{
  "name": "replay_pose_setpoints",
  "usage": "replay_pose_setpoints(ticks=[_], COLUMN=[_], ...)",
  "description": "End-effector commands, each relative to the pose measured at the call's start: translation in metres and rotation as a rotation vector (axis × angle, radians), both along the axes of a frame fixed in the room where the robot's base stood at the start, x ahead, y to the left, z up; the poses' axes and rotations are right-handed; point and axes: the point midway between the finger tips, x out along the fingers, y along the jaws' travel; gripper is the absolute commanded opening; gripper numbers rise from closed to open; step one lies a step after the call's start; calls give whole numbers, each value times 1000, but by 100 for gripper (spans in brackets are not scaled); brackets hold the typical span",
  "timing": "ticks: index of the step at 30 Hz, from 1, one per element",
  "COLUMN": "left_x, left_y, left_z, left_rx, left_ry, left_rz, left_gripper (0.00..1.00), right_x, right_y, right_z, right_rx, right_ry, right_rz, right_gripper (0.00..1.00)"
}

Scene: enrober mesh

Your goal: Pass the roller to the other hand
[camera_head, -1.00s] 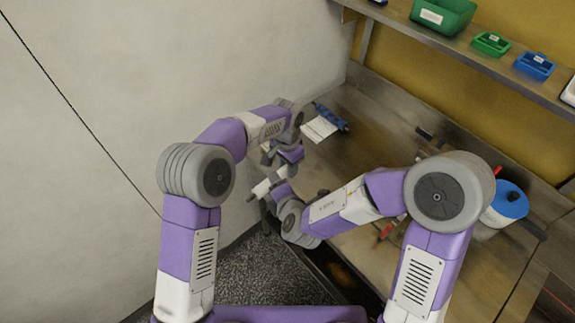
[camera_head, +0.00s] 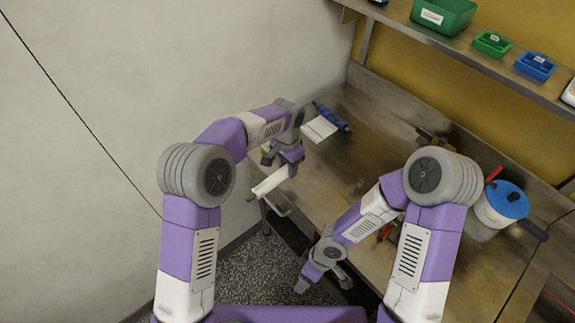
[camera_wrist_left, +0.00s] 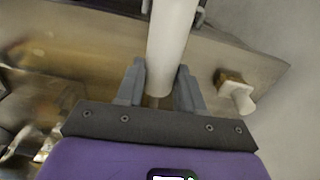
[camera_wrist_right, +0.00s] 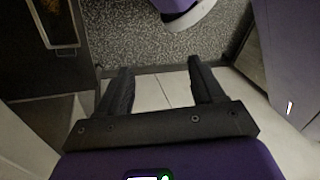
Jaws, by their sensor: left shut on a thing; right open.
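The roller is a white cylinder (camera_head: 270,182) near the left front edge of the bench, held in the air by my left gripper (camera_head: 281,163). In the left wrist view the roller (camera_wrist_left: 172,45) runs up between the two grey fingers of the left gripper (camera_wrist_left: 160,88), which are shut on its narrow end. My right gripper (camera_head: 322,284) is lower and to the right, in front of the bench and apart from the roller. In the right wrist view the right gripper (camera_wrist_right: 163,80) is open, with nothing between its fingers.
The wooden bench (camera_head: 365,140) bears a blue-ended tool with a white sheet (camera_head: 322,126) and a blue-lidded pot (camera_head: 500,205). A shelf above holds a green bin (camera_head: 443,15) and a blue bin (camera_head: 535,65). Speckled floor (camera_head: 250,275) lies open below.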

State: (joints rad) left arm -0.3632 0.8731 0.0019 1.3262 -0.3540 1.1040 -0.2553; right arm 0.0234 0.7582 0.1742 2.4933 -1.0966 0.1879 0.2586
Motion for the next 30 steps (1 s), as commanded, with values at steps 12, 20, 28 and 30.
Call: replay_pose_setpoints(ticks=[12, 20, 28, 30], left_x=[0, 0, 0, 0], left_y=[0, 0, 0, 0], left_z=[0, 1, 1, 1], left_rx=[-1, -1, -1, -1], left_ry=[-1, -1, -1, -1], left_rz=[0, 0, 0, 0], left_gripper=[0, 0, 0, 0], right_x=[13, 19, 19, 19], right_y=[-13, -41, -44, -44], right_z=[-52, -74, -75, -75], right_rx=[62, -8, -16, -16], right_ry=[210, 192, 189, 189], right_rz=[-926, -1176, -1197, -1196], right_gripper=[67, 67, 67, 67])
